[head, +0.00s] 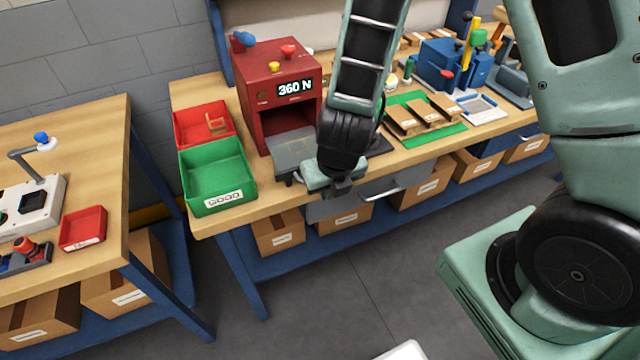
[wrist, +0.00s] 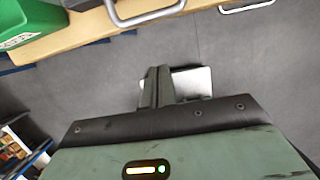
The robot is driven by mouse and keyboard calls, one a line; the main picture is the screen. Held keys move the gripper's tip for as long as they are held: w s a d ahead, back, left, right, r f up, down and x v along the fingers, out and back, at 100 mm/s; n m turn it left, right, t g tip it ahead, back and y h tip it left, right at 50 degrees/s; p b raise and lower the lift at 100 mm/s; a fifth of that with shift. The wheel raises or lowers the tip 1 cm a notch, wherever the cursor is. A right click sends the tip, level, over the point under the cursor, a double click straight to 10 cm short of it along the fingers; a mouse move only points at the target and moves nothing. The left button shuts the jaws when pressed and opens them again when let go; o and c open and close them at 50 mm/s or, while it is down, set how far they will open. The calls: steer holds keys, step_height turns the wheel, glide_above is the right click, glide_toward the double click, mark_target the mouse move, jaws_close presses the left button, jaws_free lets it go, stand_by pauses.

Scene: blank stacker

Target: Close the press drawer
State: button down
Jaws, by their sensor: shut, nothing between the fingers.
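The red press (head: 281,88) stands on the bench, with a display reading 360 N. Its grey drawer (head: 293,148) sticks out from the opening at the front, so it stands open. My gripper (head: 341,188) is at the bench's front edge, right of and in front of the drawer, and partly hidden by my wrist. In the wrist view my gripper's fingers (wrist: 157,74) are together and empty, with floor behind them. A silver handle (wrist: 145,14) shows above the fingers there; I cannot tell which drawer it belongs to.
A green bin (head: 217,178) and a red bin (head: 203,123) stand left of the press. A green mat (head: 452,131) with brown blocks lies to the right. A bench drawer handle (head: 383,192) projects below the bench edge. Cardboard boxes (head: 279,233) sit on the shelf below.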

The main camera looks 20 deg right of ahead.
steer(key=shift+w+f+p, duration=0.25)
steer(key=shift+w+p, duration=0.5)
steer(key=shift+w, duration=0.35)
steer(key=shift+w+f+p, duration=0.25)
steer(key=shift+w+p, duration=0.45)
steer(key=shift+w, duration=0.4)
